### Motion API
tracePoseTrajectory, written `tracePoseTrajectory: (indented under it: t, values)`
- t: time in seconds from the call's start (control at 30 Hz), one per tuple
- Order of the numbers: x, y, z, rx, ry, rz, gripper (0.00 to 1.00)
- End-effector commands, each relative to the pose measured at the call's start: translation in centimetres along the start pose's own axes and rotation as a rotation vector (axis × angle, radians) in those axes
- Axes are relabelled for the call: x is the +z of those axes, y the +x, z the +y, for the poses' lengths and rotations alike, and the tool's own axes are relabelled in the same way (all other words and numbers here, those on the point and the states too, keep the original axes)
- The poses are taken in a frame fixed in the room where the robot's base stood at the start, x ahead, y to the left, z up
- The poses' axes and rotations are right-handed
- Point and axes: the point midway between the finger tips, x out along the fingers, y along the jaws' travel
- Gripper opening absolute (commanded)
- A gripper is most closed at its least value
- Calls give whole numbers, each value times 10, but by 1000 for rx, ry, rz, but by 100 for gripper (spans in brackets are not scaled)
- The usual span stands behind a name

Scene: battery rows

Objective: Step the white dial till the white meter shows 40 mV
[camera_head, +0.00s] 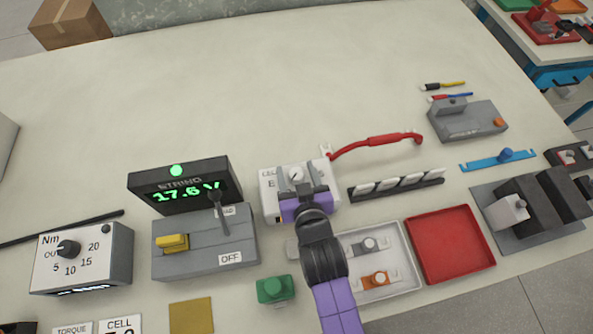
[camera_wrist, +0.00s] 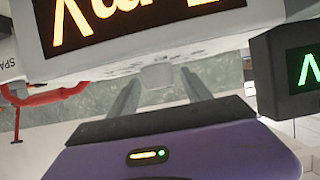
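The white meter (camera_head: 268,205) stands mid-table, with a small round dial (camera_head: 296,175) on top. My purple gripper (camera_head: 299,185) is over its front part and hides much of it. In the wrist view, the white meter (camera_wrist: 100,64) fills the top, with an amber display (camera_wrist: 130,18) that is upside down and cut off, so its reading cannot be told. A pale knob-like piece (camera_wrist: 157,76) shows between the tips of my gripper (camera_wrist: 160,80). The two fingers stand apart with a gap on each side of it. Contact is not visible.
Left of the meter stands a dark display reading 17.6 V (camera_head: 186,192) above a grey switch box (camera_head: 205,245). A red-handled lead (camera_head: 380,142), black rack (camera_head: 395,185), white tray (camera_head: 405,250) and red tray (camera_head: 450,247) lie right. The table behind is clear.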

Motion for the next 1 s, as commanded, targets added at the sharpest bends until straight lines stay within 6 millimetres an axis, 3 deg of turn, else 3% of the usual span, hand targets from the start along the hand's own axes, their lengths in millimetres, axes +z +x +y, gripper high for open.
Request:
tracePoseTrajectory:
  t: [0.33,0.7,1.0]
  values:
    - [0,-6,-1,-1,1,0,57]
    - [2,-61,-1,-1,1,-1,57]
    - [0,-78,0,0,0,0,57]
